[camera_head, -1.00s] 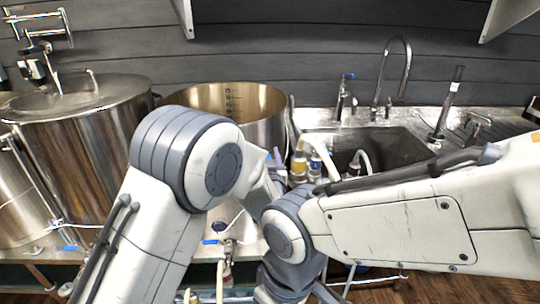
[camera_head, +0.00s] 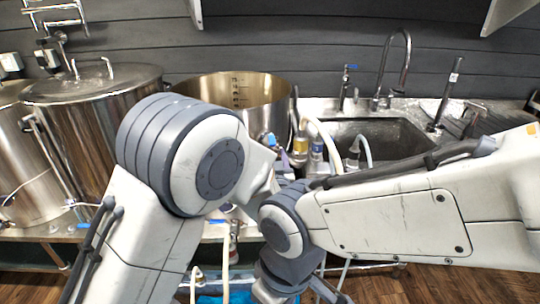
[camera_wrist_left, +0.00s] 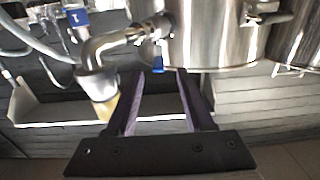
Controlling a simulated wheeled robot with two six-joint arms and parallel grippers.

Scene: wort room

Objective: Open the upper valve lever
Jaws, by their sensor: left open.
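In the left wrist view, a small blue valve lever (camera_wrist_left: 158,65) hangs at a steel fitting on the side of a shiny kettle (camera_wrist_left: 215,35). My left gripper (camera_wrist_left: 166,73) is open and empty, with its two purple-lined fingers pointing toward the lever. The lever appears close to the tip of the left finger in the picture; I cannot tell whether they touch. A steel elbow (camera_wrist_left: 110,45) with an amber end joins the valve. In the head view my arms hide the left gripper and most of the valve area. My right gripper cannot be made out.
In the head view, a lidded kettle (camera_head: 95,120) stands left and an open kettle (camera_head: 235,85) stands behind my arms. A sink (camera_head: 390,140) with a tall faucet (camera_head: 395,65) is at the right. Hoses (camera_head: 325,140) run close to my left wrist.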

